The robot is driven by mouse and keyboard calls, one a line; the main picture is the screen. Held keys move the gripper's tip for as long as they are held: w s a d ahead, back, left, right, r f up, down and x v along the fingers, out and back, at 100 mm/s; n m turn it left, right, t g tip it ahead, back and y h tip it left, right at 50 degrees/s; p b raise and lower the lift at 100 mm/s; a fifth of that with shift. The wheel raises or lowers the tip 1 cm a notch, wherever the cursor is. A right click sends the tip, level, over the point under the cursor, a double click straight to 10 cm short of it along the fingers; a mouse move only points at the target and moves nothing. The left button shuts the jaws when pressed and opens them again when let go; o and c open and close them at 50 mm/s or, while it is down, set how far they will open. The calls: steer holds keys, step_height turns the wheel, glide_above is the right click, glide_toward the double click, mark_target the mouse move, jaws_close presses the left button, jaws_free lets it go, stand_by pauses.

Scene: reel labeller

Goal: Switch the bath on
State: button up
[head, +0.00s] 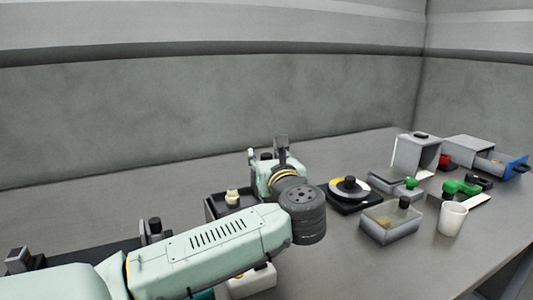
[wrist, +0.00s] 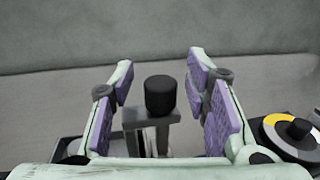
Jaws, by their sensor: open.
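My gripper (head: 267,154) is open, and its two purple-padded fingers (wrist: 160,66) stand apart in the wrist view. A black cylindrical knob (wrist: 160,95) on a grey bracket (wrist: 150,118) shows between the fingers, with a clear gap on both sides. I cannot tell its depth relative to the fingertips. No part is plainly marked as the bath. A grey, see-through-sided box (head: 390,224) with a yellowish content stands right of my arm. A round dial with a yellow and white face and black knob (head: 348,185) is nearer; it also shows in the wrist view (wrist: 296,130).
A dark open tray (head: 213,207) holding a cream piece (head: 232,197) lies left of my gripper. A white cup (head: 452,218), green-handled items (head: 460,187), a grey housing (head: 415,156) and a blue-fronted drawer (head: 515,167) crowd the right. Bare table lies behind my gripper.

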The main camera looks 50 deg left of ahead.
steer(key=shift+c, duration=0.4)
jaws_close()
stand_by(0.5)
